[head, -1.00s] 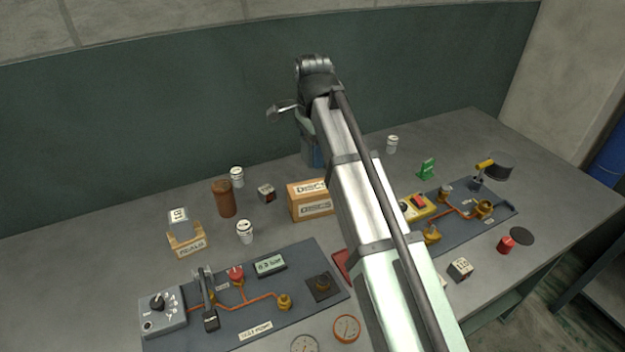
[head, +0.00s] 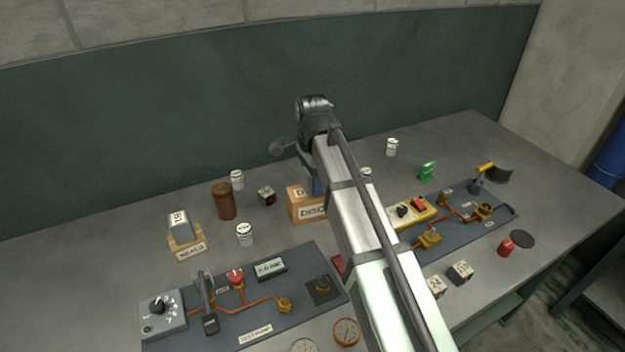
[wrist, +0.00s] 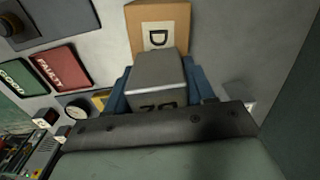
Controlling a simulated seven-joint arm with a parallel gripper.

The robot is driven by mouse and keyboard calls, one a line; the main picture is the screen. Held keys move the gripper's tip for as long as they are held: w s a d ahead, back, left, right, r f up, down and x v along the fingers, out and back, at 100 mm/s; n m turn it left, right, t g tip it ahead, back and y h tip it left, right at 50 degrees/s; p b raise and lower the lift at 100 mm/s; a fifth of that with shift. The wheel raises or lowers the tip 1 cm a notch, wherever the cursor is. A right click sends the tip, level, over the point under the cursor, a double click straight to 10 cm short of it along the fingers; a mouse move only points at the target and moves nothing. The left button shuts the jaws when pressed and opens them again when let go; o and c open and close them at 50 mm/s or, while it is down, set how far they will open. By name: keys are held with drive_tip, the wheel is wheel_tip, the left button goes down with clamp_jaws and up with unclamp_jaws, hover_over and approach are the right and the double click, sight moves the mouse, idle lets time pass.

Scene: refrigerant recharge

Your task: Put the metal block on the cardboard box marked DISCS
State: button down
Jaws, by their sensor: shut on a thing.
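My gripper (wrist: 162,90) is shut on the metal block (wrist: 157,72), a grey block with dark characters on its near face, held between blue fingers in the wrist view. The cardboard box marked DISCS (head: 306,212) stands on the bench in the head view, partly hidden by my arm. Its label also shows just beyond the block in the wrist view (wrist: 158,37). My gripper (head: 309,184) is at or just above the box in the head view, and the held block is hidden there. I cannot tell whether the block touches the box.
A smaller box with a grey block (head: 179,226) stands at left. A brown cylinder (head: 223,201), white cans (head: 244,233) and a dark cube (head: 266,196) are near the DISCS box. Panels with pipes lie in front (head: 245,300) and at right. The back-left bench is clear.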

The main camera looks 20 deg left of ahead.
drive_tip(key=shift+f, duration=0.15)
drive_tip(key=shift+c, duration=2)
unclamp_jaws()
wheel_tip(320, 180, up, 12)
drive_tip(key=shift+f, duration=0.2)
drive_tip(key=shift+r, duration=0.35)
drive_tip(key=shift+o, duration=0.5)
